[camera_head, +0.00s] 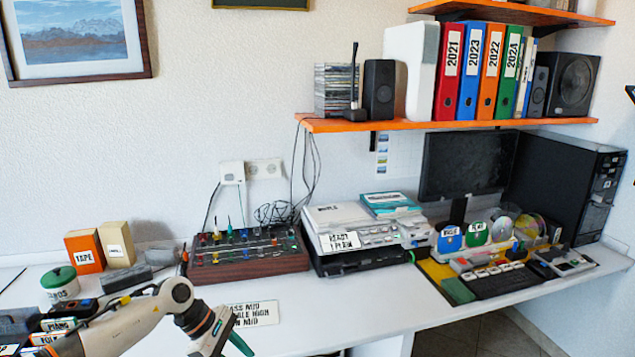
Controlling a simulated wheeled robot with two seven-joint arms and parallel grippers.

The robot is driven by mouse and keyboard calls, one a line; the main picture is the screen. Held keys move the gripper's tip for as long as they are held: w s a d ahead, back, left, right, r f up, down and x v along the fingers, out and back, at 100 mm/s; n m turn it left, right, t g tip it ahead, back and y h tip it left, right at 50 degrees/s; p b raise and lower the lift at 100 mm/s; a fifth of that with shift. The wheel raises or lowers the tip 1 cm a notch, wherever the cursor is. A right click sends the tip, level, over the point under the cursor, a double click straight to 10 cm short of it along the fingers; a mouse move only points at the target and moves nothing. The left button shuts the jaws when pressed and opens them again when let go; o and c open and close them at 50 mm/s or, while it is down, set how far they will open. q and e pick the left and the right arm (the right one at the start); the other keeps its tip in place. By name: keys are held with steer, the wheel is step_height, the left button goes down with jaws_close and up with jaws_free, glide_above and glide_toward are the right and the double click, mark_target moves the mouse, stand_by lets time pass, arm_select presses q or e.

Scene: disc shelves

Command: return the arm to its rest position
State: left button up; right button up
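My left arm (130,318) comes in from the lower left and reaches over the white desk (300,322). Its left gripper (229,341) points down at the bottom edge of the view, in front of a white label card (256,313). A green finger shows on its right side. The fingertips are cut off or hidden, so I cannot tell whether it is open or holds anything. My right gripper is not clearly in view.
Disc holders and a keyboard (497,281) are at the right. Boxes (85,252) and a lidded tub (60,285) stand at the left. An orange shelf (450,124) hangs above. The desk's front middle is clear.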

arm_select(q)
steer(key=w+d+f+n+t+h, duration=0.1)
steer(key=d+f+n+t+h, duration=0.55)
steer(key=f+n, duration=0.7)
steer(key=s+a+f+n+t+y, duration=0.2)
steer(key=s+a+f+n+y, duration=0.2)
steer(key=f+n, duration=0.6)
steer(key=s+a+f+n+t+y, duration=0.4)
steer(key=f+n, duration=0.4)
steer(key=n, duration=0.5)
steer(key=s+a+f+n+g+y, duration=0.25)
steer(key=s+f+n, duration=0.35)
steer(key=s, duration=0.5)
steer(key=s+a+f+n+g+y, duration=0.25)
steer(key=s+f+n, duration=0.25)
steer(key=s+f, duration=0.45)
steer(key=s+f+n+g, duration=0.2)
steer(key=s+n+g, duration=0.1)
steer(key=s, duration=0.8)
steer(key=s+a+f+n+g, duration=0.1)
steer(key=s+f+n+g, duration=0.1)
steer(key=s, duration=0.9)
steer(key=shift+s+f+n+g, duration=0.25)
steer(key=shift+s+n+g, duration=0.1)
steer(key=shift+n+g, duration=0.2)
arm_select(e)
steer(key=shift+s, duration=0.4)
arm_select(q)
steer(key=shift+w+y, duration=0.1)
steer(key=shift+y, duration=0.15)
